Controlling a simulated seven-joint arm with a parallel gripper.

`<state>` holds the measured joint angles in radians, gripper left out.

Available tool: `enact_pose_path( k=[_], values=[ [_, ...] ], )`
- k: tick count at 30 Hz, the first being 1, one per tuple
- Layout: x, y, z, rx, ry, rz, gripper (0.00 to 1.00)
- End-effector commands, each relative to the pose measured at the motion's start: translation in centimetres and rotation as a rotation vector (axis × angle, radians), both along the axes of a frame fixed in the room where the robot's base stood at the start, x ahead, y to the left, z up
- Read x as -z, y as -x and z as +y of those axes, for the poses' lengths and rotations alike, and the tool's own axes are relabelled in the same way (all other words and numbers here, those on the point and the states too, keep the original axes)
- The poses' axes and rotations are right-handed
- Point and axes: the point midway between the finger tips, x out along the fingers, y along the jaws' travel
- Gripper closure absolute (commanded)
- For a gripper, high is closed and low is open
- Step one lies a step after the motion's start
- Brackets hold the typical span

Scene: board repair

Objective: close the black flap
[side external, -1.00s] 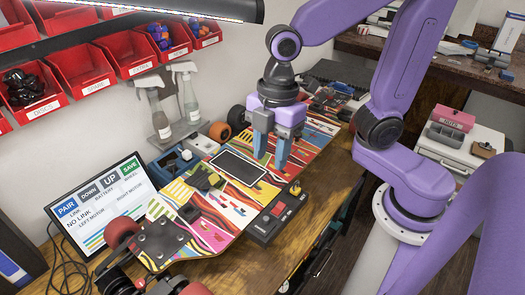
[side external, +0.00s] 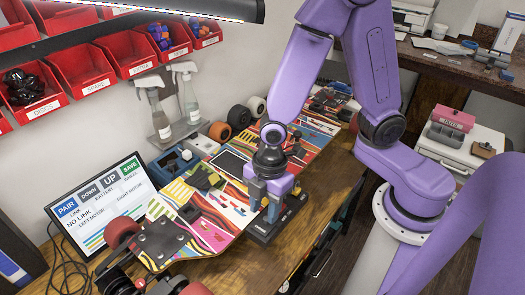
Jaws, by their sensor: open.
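A colourful skateboard deck (side external: 206,222) lies on the wooden bench with wheels at its near end. A black rectangular panel (side external: 228,162) with a pale edge is on the middle of the deck and looks like the black flap. Its right part is hidden behind my gripper, and I cannot tell how far it stands open. My gripper (side external: 264,212) points down with its blue-grey fingers open, at the right edge of the deck, nearer than the panel. It is over or beside a black control box (side external: 262,231) and hides much of that box.
A tilted screen (side external: 105,205) reading NO LINK stands at the left. Two spray bottles (side external: 158,115) and a blue holder (side external: 172,166) stand behind the deck. Red bins (side external: 82,65) hang on the wall. Bare bench (side external: 250,265) lies at the front.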

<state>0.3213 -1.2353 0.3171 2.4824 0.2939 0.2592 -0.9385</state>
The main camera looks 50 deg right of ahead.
Motion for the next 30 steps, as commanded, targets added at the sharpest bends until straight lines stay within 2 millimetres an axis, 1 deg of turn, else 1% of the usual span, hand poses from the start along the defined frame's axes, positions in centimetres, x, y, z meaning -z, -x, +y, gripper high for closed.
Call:
enact_pose_path(
  k=[1, 4, 7, 16, 30],
  values=[
    [0.7, 0.1, 0.0, 0.000, 0.004, 0.003, 0.59],
    [1.9, 0.1, 0.0, 0.001, 0.007, 0.000, 0.59],
    [1.5, 0.2, 0.5, -0.006, 0.029, 0.006, 0.59],
    [1.2, 0.0, 0.9, -0.002, 0.122, -0.003, 0.59],
    [-6.1, -0.1, 1.0, 0.001, 0.113, -0.007, 0.59]
  ],
)
